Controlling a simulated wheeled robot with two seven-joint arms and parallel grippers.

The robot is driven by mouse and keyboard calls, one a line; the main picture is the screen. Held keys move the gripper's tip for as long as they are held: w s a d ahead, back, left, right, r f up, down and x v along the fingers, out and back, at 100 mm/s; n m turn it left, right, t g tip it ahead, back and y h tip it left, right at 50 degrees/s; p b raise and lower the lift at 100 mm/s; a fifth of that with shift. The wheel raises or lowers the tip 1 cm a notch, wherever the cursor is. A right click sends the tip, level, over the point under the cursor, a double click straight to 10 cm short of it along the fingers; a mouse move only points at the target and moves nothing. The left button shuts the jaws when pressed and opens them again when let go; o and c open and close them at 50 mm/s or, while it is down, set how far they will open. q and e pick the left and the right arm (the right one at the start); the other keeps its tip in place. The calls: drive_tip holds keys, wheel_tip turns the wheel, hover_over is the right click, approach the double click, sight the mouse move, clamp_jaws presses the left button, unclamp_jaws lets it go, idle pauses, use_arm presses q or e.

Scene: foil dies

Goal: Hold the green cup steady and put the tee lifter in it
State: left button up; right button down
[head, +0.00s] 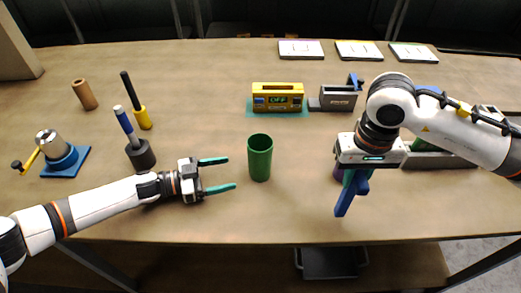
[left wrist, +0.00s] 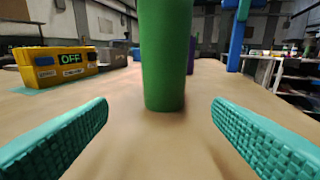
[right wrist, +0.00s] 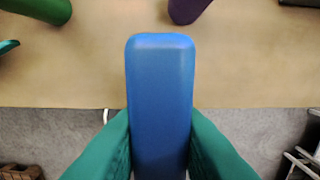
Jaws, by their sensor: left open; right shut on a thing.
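The green cup (head: 260,160) stands upright on the table, left of the picture's middle. My left gripper (head: 232,173) is open and low to its left, with the fingers pointing at it. In the left wrist view the green cup (left wrist: 165,60) stands ahead, between the lines of the open fingers and apart from them. My right gripper (head: 356,178) is shut on a blue bar, which I take as the tee lifter (head: 346,197), held above the table's front right. The right wrist view shows the blue tee lifter (right wrist: 160,85) between the teal fingers; its full shape is hidden.
A purple cup (right wrist: 188,8) stands close to my right gripper, mostly hidden in the head view. A yellow box reading OFF (head: 278,98) and a grey holder (head: 340,97) stand behind the green cup. Several tools stand at left. The table between the green cup and right gripper is clear.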

sight(256, 169)
use_arm(q)
drive_tip(key=shift+s+d, duration=0.1)
drive_tip(key=shift+d, duration=0.4)
use_arm(e)
drive_tip(key=shift+s+f, duration=0.1)
drive_tip(key=shift+s, duration=0.15)
use_arm(q)
drive_tip(key=b+x, duration=0.1)
drive_tip(key=x, duration=0.5)
drive_tip(key=shift+d+b, duration=0.35)
use_arm(e)
drive_tip(key=shift+f, duration=0.75)
use_arm(q)
drive_tip(key=shift+x, duration=1)
drive_tip(key=shift+r, duration=0.1)
